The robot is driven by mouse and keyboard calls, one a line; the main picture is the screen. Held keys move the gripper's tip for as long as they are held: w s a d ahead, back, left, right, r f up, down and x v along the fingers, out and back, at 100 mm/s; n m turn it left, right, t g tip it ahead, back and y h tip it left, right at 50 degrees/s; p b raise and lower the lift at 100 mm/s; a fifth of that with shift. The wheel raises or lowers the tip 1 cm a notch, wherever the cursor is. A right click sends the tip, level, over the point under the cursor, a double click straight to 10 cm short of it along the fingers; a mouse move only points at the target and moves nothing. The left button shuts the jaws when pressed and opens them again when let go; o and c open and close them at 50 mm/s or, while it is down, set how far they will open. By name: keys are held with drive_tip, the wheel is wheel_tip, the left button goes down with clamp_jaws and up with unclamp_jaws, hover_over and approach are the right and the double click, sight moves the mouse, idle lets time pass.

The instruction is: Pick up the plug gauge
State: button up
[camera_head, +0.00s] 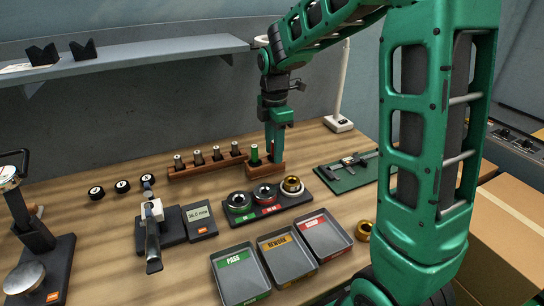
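Several plug gauges (216,154) with dark bodies and pale tops stand upright in a long wooden rack (200,170) at the back of the bench.
A black holder (270,210) with green, red and gold rings lies in front of the rack. Three trays, PASS (240,275), REWORK (287,256) and a red-labelled one (322,236), stand nearer. A caliper on a green mat (345,172) lies right. A shelf (150,52) hangs above left.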

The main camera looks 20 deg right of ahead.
drive_tip(key=c, duration=0.8)
drive_tip(key=shift+r, duration=0.55)
wheel_tip(320, 180, up, 3)
drive_tip(key=shift+r, duration=0.1)
drive_tip(key=s+a+r, duration=0.5)
drive_tip(key=a+r, duration=0.5)
drive_tip(key=r, duration=0.1)
drive_tip(key=shift+a+r, duration=0.15)
drive_tip(key=shift+a, duration=0.05)
drive_tip(key=shift+s, duration=0.1)
